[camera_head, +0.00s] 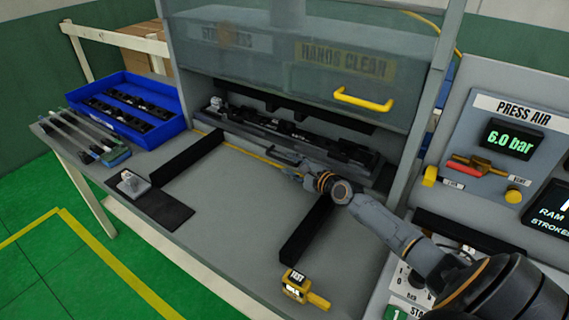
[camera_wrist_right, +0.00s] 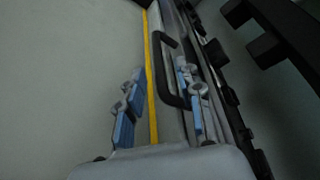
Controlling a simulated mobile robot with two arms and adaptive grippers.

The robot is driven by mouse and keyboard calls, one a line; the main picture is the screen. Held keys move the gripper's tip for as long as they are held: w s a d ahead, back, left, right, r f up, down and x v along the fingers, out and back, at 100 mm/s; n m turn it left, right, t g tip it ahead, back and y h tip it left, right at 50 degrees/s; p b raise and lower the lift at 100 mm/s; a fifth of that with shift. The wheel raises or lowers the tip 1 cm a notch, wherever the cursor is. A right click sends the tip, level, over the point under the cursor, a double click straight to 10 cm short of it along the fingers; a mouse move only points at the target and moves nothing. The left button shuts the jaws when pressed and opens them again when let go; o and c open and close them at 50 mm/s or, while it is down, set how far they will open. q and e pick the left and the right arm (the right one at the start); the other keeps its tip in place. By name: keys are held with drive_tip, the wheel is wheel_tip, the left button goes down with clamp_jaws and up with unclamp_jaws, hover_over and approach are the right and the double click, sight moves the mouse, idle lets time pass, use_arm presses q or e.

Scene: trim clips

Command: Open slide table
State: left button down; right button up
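The slide table (camera_head: 240,132) sits inside the press bay, a long dark grey tray with black fixtures on it. Its black bar handle (camera_head: 285,155) is on the front face; the handle also shows in the wrist view (camera_wrist_right: 163,72). My right gripper (camera_head: 293,171) is at the front of the slide, close to the handle. In the right wrist view, its blue-padded fingers (camera_wrist_right: 160,103) are apart, with the handle's near end roughly between them. I cannot tell whether they touch it. My left gripper is not in view.
Black rails (camera_head: 187,157) flank the clear middle of the grey bench. A raised clear guard (camera_head: 290,65) with a yellow handle (camera_head: 363,99) hangs above. A blue bin (camera_head: 130,105), dark mat (camera_head: 150,204) and yellow tester (camera_head: 304,289) stand around. The press panel (camera_head: 480,85) is right.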

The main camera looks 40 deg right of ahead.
sight(288, 163)
drive_tip(key=b+x, duration=0.1)
drive_tip(key=x, duration=0.2)
drive_tip(key=shift+w+f, duration=0.15)
drive_tip(key=shift+w, duration=0.4)
clamp_jaws()
